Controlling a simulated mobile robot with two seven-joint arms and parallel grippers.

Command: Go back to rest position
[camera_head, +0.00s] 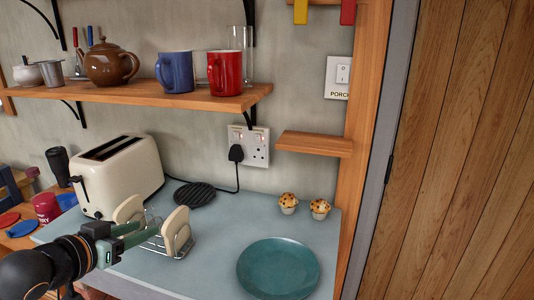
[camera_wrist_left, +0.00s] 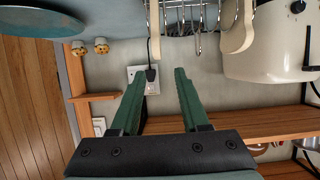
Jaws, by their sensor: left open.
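My left gripper (camera_head: 148,232) comes in from the lower left in the head view, its green fingers above the grey-blue worktop and in front of or beside the wire toast rack (camera_head: 160,246). The left wrist view shows its two fingers (camera_wrist_left: 159,76) apart with nothing between them. The rack holds two slices of bread: one slice (camera_head: 177,232) at the right and one (camera_head: 130,210) at the left, partly hidden by the gripper. The rack also shows in the left wrist view (camera_wrist_left: 198,28), beyond the fingertips. My right gripper is not in view.
A cream toaster (camera_head: 118,175) stands behind the rack. A teal plate (camera_head: 278,268) lies at the front right, with two muffins (camera_head: 288,203) behind it. A wooden shelf (camera_head: 150,95) with mugs and a teapot hangs above. A small ledge (camera_head: 315,144) juts out at the right.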

